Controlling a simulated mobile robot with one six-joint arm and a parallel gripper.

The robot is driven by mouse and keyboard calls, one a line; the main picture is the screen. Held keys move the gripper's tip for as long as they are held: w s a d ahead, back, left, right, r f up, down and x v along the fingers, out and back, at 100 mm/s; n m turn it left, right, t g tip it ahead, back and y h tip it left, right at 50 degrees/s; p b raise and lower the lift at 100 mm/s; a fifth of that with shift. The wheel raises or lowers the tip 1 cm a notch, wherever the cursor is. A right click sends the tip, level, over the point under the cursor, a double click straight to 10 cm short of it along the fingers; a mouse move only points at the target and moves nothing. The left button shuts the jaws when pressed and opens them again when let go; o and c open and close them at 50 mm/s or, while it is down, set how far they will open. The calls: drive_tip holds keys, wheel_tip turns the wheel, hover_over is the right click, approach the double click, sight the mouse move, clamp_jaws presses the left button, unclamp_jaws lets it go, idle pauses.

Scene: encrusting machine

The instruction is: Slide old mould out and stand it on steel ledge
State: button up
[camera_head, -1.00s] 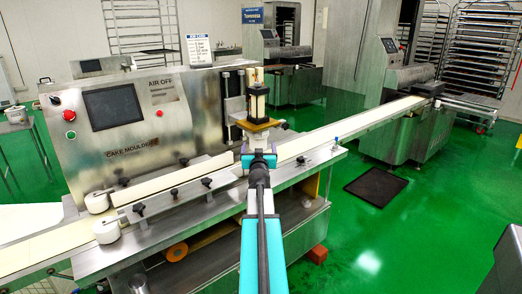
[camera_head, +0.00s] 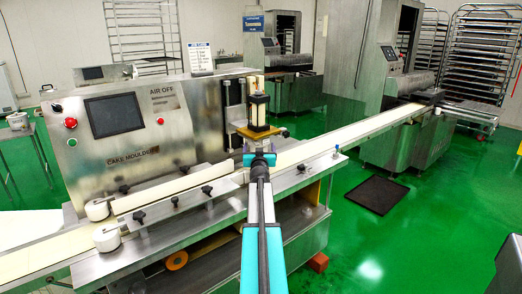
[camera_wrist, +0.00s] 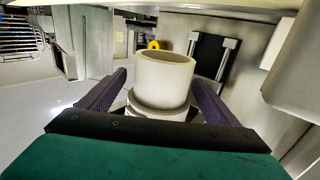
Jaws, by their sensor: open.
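The mould, a cream open-topped cylinder (camera_wrist: 165,78), stands upright on a round grey base (camera_wrist: 160,110) in the wrist view. My gripper (camera_wrist: 160,92) is open, with one dark purple finger on each side of the mould. Whether either finger touches it cannot be told. In the head view my gripper (camera_head: 259,160) is at the cake moulder (camera_head: 150,125), below its press head (camera_head: 258,110); the mould is hidden there. A steel ledge (camera_head: 305,178) runs along the front of the machine, right of my gripper.
A cream conveyor belt (camera_head: 345,130) runs through the machine to the upper right. Guide rails with black knobs (camera_head: 172,200) lie left of my gripper. A blue-capped fitting (camera_head: 337,150) stands on the ledge. A dark mat (camera_head: 376,195) lies on the green floor.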

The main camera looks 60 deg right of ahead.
sight(266, 148)
drive_tip(key=shift+w+d, duration=0.1)
drive_tip(key=shift+d, duration=0.1)
drive_tip(key=c, duration=1.3)
drive_tip(key=shift+c, duration=0.2)
drive_tip(key=shift+s+a+r+p, duration=0.1)
drive_tip(key=shift+s+a+p, duration=0.2)
drive_tip(key=shift+s+p, duration=0.3)
drive_tip(key=shift+s+a+p, duration=0.1)
drive_tip(key=shift+s+p, duration=0.2)
drive_tip(key=shift+s+a+p, duration=0.25)
drive_tip(key=shift+s+p, duration=0.35)
drive_tip(key=shift+s, duration=0.05)
drive_tip(key=shift+s+a+p, duration=0.2)
drive_tip(key=shift+s+p, duration=0.35)
drive_tip(key=shift+s, duration=0.1)
drive_tip(key=shift+s, duration=0.1)
